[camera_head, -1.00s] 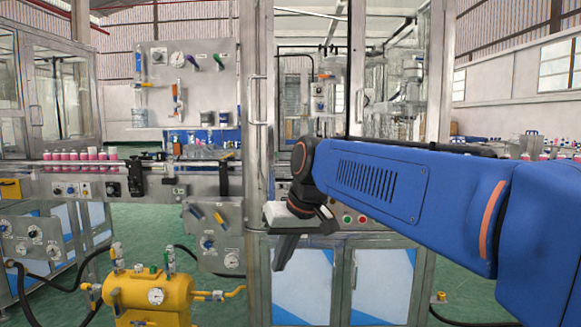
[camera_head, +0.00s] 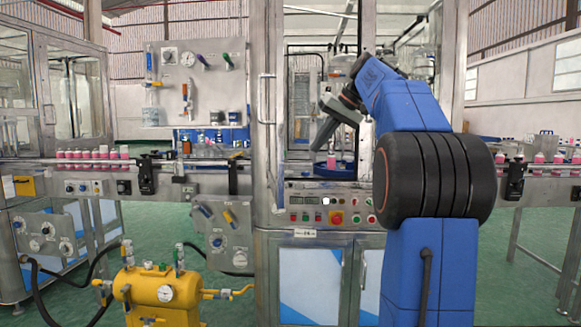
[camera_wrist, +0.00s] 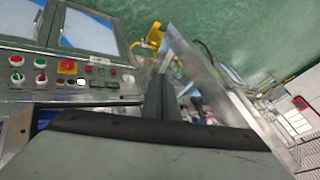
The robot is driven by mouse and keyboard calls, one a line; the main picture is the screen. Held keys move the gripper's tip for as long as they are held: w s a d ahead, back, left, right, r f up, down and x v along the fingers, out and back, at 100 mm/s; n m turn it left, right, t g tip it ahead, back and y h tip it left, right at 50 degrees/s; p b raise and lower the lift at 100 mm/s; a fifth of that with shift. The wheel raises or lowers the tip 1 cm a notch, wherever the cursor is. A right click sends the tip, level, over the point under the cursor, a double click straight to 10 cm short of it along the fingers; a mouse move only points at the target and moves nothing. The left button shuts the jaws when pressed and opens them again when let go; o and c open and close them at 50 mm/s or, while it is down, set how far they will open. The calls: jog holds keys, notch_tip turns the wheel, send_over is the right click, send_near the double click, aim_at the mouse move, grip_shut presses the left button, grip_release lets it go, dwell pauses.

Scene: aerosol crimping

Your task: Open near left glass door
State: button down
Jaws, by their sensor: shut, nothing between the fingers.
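The near left glass door (camera_head: 267,40) is a tall, narrow metal-framed panel left of the machine opening, with a vertical handle (camera_head: 266,98). It looks nearly edge-on in the head view. In the wrist view a metal-framed panel (camera_wrist: 203,75) slants away right of the fingers and looks swung out from the cabinet; how far is unclear. My gripper (camera_head: 318,147) is shut and empty, reaching down and left in front of the opening above the control panel. In the wrist view its dark fingers (camera_wrist: 160,77) lie together beside the panel; touching or apart I cannot tell.
The control panel (camera_head: 333,202) with buttons sits below the opening. A conveyor (camera_head: 85,162) with pink-filled bottles runs at the left, and more bottles (camera_head: 543,158) stand at the right. A yellow tank (camera_head: 160,292) stands at front left.

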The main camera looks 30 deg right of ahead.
jog(key=w+a+f, duration=0.6)
jog(key=f, duration=0.1)
jog(key=shift+w+f, duration=0.3)
jog(key=shift+w, duration=0.1)
jog(key=shift+a, duration=0.15)
dwell(0.3)
jog(key=w+a+m, duration=0.1)
jog(key=w+a, duration=0.5)
jog(key=a, duration=0.7)
jog(key=shift+h, duration=0.4)
